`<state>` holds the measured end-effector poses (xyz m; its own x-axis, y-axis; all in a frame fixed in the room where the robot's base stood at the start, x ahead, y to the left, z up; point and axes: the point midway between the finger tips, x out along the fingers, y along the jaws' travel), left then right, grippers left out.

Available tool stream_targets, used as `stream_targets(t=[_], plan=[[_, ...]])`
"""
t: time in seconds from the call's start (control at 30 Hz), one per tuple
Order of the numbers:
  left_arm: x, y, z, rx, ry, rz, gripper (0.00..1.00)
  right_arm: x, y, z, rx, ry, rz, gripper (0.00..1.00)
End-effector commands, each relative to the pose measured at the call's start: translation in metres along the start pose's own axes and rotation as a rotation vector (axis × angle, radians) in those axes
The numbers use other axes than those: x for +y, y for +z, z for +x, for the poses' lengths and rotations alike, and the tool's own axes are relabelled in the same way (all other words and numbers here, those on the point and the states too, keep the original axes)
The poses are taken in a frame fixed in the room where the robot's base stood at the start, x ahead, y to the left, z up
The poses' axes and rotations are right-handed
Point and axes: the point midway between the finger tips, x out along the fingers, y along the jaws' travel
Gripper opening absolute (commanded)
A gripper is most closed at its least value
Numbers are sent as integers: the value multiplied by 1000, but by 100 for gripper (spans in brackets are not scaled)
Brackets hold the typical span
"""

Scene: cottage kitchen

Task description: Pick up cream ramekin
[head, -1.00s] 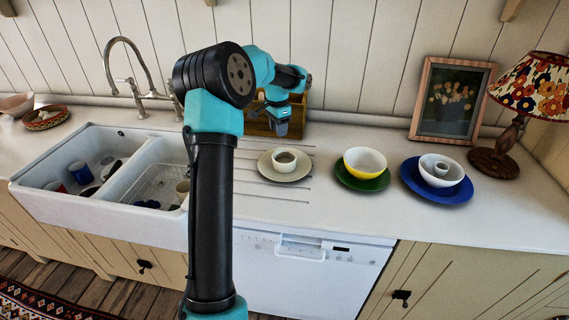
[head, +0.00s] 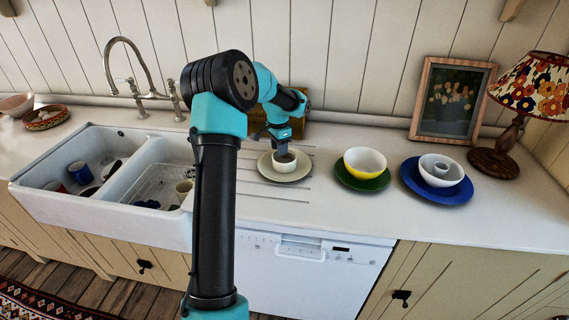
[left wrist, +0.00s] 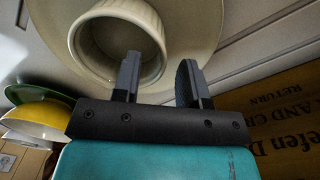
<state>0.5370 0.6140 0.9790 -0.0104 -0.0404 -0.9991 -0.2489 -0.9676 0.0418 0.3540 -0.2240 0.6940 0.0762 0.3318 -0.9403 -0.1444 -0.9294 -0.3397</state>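The cream ramekin (head: 283,167) stands on a cream plate (head: 267,170) on the worktop, right of the sink. My left gripper (head: 283,150) is directly over the ramekin, pointing down. In the left wrist view my left gripper (left wrist: 158,78) is open, one finger over the ramekin's inside and the other outside its rim. The ramekin's wall (left wrist: 154,48) shows between the two fingers; I cannot tell whether they touch it. My right gripper is out of view.
A brown printed box (head: 292,132) stands close behind the plate. To the right are a yellow bowl (head: 364,163) on a green plate (head: 362,185) and a white bowl on a blue plate (head: 437,195). The double sink (head: 110,212) holds cups.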

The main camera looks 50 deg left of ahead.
Motion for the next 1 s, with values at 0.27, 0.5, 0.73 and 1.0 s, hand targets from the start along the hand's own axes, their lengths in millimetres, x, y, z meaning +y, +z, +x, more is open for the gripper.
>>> stream_targets(t=[0.27, 0.5, 0.73, 1.0], plan=[[0, 0, 23, 0, 0, -1, 40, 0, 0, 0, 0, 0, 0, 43], [0, 0, 22, 0, 0, -1, 40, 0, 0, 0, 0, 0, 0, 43], [0, 0, 22, 0, 0, -1, 35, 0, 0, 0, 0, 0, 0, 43], [0, 0, 22, 0, 0, -1, 9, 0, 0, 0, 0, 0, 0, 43]])
